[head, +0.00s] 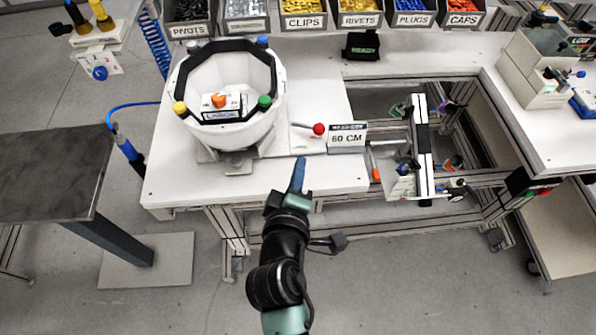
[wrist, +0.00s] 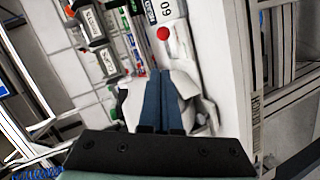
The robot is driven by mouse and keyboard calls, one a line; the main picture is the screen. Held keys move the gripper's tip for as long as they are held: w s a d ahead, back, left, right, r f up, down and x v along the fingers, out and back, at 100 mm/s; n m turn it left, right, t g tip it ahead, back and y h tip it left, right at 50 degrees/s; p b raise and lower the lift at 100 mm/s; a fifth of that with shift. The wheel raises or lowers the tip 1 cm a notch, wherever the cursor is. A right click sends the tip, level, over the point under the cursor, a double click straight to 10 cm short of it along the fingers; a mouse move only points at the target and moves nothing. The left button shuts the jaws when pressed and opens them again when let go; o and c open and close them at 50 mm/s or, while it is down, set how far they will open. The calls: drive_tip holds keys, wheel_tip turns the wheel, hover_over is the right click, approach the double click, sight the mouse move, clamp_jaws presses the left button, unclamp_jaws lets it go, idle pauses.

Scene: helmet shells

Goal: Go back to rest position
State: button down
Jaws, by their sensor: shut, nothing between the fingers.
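My gripper (head: 300,172) is shut and empty, its blue fingers together, above the front edge of the white workbench (head: 323,172). In the wrist view its closed fingers (wrist: 163,85) point into the scene, with a white shape partly hidden behind them. The white helmet shell (head: 238,130) sits in its stand on the bench, to the left of and beyond my gripper. The shell carries a black octagonal frame (head: 180,85) with colored knobs and a "LARGE" label. My gripper is apart from the shell.
A red-knobbed lever (head: 319,129) and a "60 CM" sign (head: 347,138) stand just beyond my gripper. A clamp fixture (head: 422,150) is to the right. Labelled bins (head: 303,22) line the back. A dark table (head: 45,170) is at left, with open floor between.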

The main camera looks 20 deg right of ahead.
drive_tip(key=shift+s+r, duration=0.1)
drive_tip(key=shift+s, duration=0.25)
drive_tip(key=shift+a, duration=0.1)
